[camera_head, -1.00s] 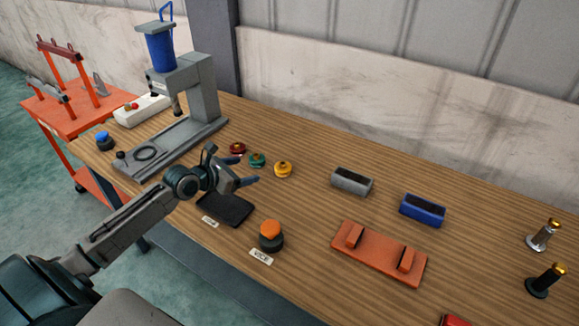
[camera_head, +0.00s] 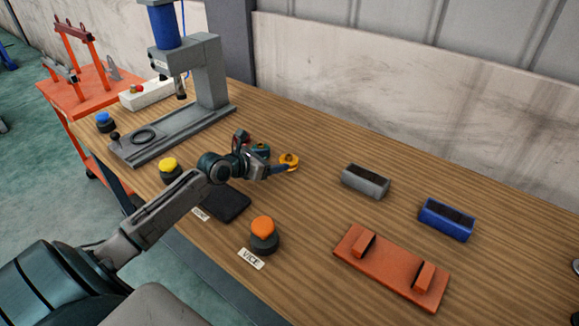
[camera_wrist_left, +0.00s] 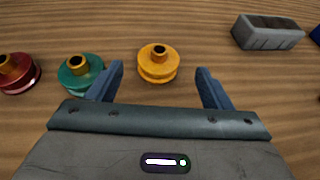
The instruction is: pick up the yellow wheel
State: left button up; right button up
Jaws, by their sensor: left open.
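The yellow wheel (camera_head: 289,161) is a small grooved disc with a brass-coloured hub, lying on the wooden table. My left gripper (camera_head: 279,170) is right at it in the head view, a finger overlapping its near side. In the left wrist view the yellow wheel (camera_wrist_left: 158,63) lies just ahead of and between the two blue fingertips of the left gripper (camera_wrist_left: 160,80). The jaws are open and empty. The green wheel (camera_wrist_left: 80,73) is just outside the left finger, and the red wheel (camera_wrist_left: 17,73) is further left. My right gripper is not in view.
A grey block (camera_head: 365,181), a blue block (camera_head: 446,219) and an orange fixture (camera_head: 391,268) stand to the right. A grey press (camera_head: 205,85) stands at the back left. An orange button (camera_head: 263,235) and a dark pad (camera_head: 226,203) are near the front edge.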

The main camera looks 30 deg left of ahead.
aim_at(288, 155)
pick_arm(q)
jog(key=x, duration=0.2)
jog(key=shift+w+f, duration=0.15)
jog(key=shift+w, duration=0.15)
jog(key=x, duration=0.4)
jog(key=shift+w, duration=0.4)
jog(key=shift+w+d+f, duration=0.1)
jog(key=shift+w, duration=0.15)
jog(key=shift+s, duration=0.1)
jog(key=shift+c, duration=0.8)
jog(key=c, duration=1.1)
jog(key=shift+r, duration=0.2)
jog(key=shift+c, duration=0.3)
